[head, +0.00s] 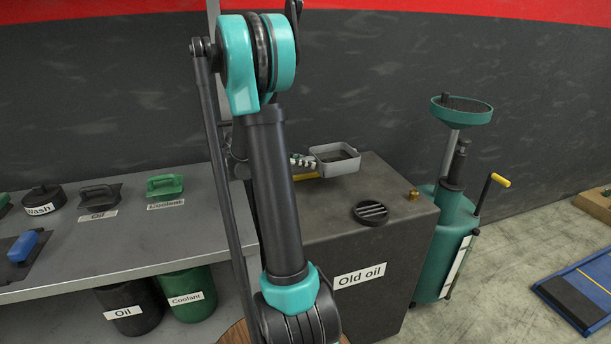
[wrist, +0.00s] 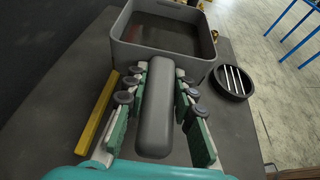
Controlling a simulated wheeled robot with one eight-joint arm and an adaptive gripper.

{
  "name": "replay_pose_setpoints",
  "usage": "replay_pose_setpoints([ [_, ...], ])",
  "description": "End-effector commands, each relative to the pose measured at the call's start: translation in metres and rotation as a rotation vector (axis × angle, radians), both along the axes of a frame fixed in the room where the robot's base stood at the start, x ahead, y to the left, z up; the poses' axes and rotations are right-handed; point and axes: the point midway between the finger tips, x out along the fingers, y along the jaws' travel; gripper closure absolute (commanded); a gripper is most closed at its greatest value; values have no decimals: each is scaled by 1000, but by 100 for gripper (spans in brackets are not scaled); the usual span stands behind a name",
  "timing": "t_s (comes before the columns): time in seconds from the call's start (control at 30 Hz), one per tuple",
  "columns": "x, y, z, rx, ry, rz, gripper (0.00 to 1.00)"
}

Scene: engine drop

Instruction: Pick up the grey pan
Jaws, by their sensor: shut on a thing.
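The grey pan (head: 338,167) is on the dark top of the "Old oil" cabinet, near its back edge. It is a rectangular open pan with a darker inside. In the wrist view its near wall (wrist: 165,60) is at the top, and its thick rounded handle (wrist: 154,110) points towards me. My gripper (wrist: 156,90) has its green fingers on both sides of the handle and is shut on it. In the head view my gripper (head: 303,161) shows at the pan's left side, partly hidden by my arm. I cannot tell whether the pan touches the cabinet top.
The "Old oil" cabinet (head: 385,255) also bears a round black slotted drain (head: 370,213), a brass fitting (head: 413,194) and a yellow bar (wrist: 96,122) left of the handle. A green oil drainer (head: 450,235) stands right. A grey bench (head: 130,235) with lids is left.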

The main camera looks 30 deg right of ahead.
Motion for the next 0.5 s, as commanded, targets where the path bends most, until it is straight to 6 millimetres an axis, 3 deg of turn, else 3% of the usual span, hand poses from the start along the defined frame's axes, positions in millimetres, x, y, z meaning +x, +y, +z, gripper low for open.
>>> replay_pose_setpoints([
  [0.2, -1, 0, 51, -1, 0, 0, 100],
  [0.5, 0, 0, 100, -1, 0, 0, 100],
])
